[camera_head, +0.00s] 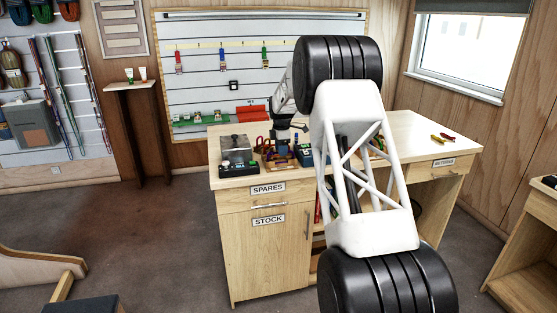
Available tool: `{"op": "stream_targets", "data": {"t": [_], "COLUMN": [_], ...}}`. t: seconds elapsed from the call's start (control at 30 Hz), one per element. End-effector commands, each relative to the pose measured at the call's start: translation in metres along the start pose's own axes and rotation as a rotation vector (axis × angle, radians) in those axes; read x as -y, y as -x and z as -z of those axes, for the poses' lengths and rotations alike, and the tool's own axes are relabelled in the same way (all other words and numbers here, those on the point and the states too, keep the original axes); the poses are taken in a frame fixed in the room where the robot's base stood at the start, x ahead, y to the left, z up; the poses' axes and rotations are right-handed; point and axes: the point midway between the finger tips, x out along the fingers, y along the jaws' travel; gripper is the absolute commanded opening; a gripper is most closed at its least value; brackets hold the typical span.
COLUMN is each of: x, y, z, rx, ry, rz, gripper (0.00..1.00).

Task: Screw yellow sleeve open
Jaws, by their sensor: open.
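Three carabiner-like pieces hang on the wall panel: a red one (179,62), a blue one (222,58) and a green one (265,57). I cannot make out a yellow sleeve on any of them at this size. A small yellow piece (438,139) lies on the right of the desk top, beside a red one (448,136); whether it is the sleeve I cannot tell. My gripper (289,124) shows small and dark above the back of the desk, partly behind my own arm. It is open, with nothing visible in it.
The wooden desk (233,184) carries a clear-lidded device (237,153) at left and crowded small gear in the middle. A red box (251,113) and a green rack (202,119) sit low on the panel. My arm hides the desk's middle. The desk's right top is mostly clear.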

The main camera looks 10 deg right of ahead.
Motion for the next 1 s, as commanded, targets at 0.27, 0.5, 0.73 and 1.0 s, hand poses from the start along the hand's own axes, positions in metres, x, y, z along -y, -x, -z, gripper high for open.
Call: {"op": "stream_targets", "data": {"t": [0.27, 0.5, 0.73, 1.0], "x": [0.004, 0.005, 0.005, 0.005], "y": [0.000, -0.001, -0.004, -0.011], "z": [0.000, 0.000, 0.000, 0.000], "rx": [0.000, 0.000, 0.000, 0.000], "ry": [0.000, 0.000, 0.000, 0.000], "rz": [0.000, 0.000, 0.000, 0.001], "gripper": [0.47, 0.47, 0.47, 0.47]}}
